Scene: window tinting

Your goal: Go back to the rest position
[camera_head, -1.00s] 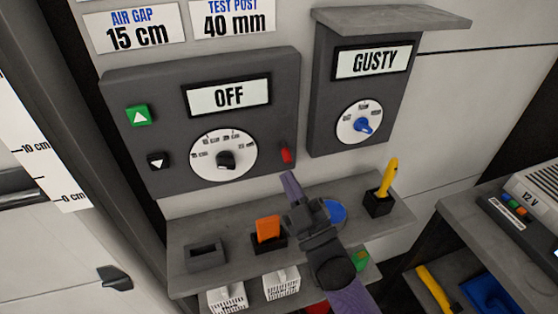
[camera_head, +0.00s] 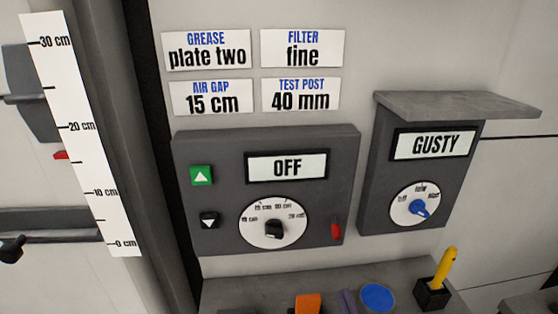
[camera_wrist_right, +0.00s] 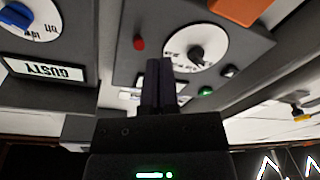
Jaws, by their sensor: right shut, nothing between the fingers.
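My right gripper shows only as a purple fingertip (camera_head: 348,301) at the bottom edge of the head view, in front of the shelf, between an orange block (camera_head: 308,304) and a blue disc (camera_head: 377,297). In the right wrist view the right gripper (camera_wrist_right: 160,66) has its dark fingers together, with nothing between them. They overlap the grey control panel (camera_head: 190,247), which appears upside down there. The panel's display (camera_head: 287,166) reads OFF. My left gripper is in no view.
A second panel with a blue knob (camera_head: 419,208) reads GUSTY (camera_head: 436,144) under a jutting hood (camera_head: 455,103). The shelf (camera_head: 235,291) holds a black cup (camera_head: 432,294) with a yellow tool (camera_head: 443,267). A centimetre scale (camera_head: 85,135) stands at left.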

